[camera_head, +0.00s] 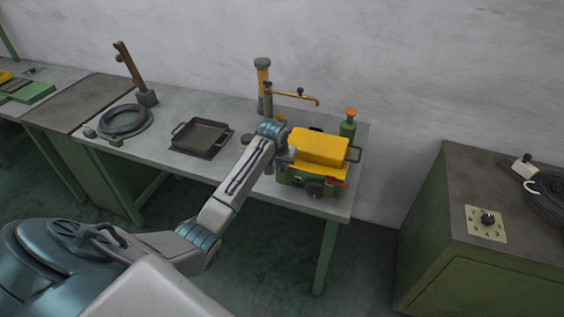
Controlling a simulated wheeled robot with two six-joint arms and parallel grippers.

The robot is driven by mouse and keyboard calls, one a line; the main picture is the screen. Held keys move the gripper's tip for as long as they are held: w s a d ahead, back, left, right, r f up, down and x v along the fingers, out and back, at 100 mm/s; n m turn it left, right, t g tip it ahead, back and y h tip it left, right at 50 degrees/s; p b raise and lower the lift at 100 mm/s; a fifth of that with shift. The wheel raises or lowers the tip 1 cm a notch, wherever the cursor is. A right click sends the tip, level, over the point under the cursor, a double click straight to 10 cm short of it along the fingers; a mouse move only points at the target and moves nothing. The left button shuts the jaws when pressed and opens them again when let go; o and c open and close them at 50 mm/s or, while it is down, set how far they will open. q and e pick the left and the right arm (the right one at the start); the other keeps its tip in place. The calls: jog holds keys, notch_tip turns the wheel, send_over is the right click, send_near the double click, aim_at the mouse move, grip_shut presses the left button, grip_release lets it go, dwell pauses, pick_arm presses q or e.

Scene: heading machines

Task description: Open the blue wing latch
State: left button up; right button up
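A small green machine (300,180) with a yellow top cover (322,147) stands at the right end of the workbench. It has a dark round knob (315,188) and a red part (340,184) on its front, and a dark handle at its right side. I cannot make out a blue wing latch; it may be hidden behind my arm or too small to see. My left arm reaches across the bench, and my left gripper (286,156) is at the machine's left side, close to the yellow cover. Its fingers are too small and covered to read. My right gripper is out of view.
The grey workbench (165,150) also bears a black square pan (202,136), a dark ring (125,120), a green bottle with an orange cap (348,125) and a brass tap (292,93). A green cabinet (480,280) stands to the right, across a floor gap.

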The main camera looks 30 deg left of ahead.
pick_arm(q)
jog(key=shift+r, duration=0.1)
grip_shut()
